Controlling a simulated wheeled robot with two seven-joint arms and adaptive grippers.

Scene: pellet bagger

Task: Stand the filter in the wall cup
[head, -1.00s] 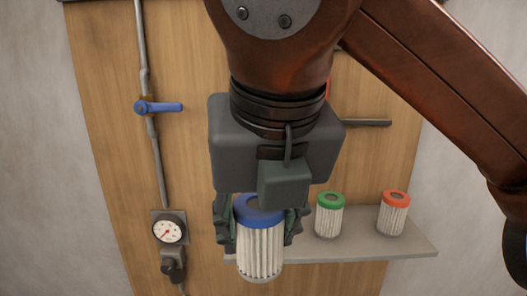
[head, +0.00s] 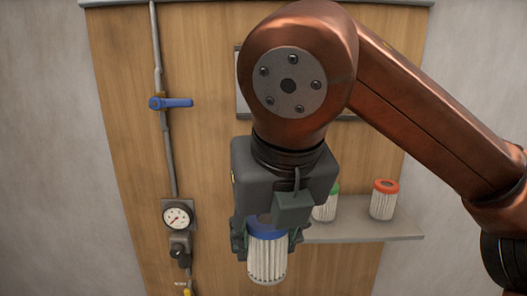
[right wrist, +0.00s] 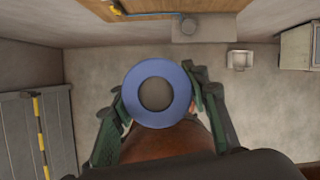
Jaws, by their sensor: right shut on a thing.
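My right gripper (head: 267,240) is shut on a pleated white filter with a blue cap (head: 267,262). The filter hangs upright between the fingers, in front of the wooden board and left of the shelf's filters. In the right wrist view the blue ring cap (right wrist: 183,80) with its dark centre hole sits between the green-padded fingers (right wrist: 157,100). I cannot make out the wall cup for certain in either view; my arm and gripper hide part of the board. My left gripper is not in view.
A grey shelf (head: 375,231) holds a green-capped filter (head: 325,208), partly hidden, and a red-capped filter (head: 384,200). A pipe with a blue lever (head: 175,103) and a gauge (head: 177,217) are at left. In the wrist view, a pale square container (right wrist: 240,60) is at upper right.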

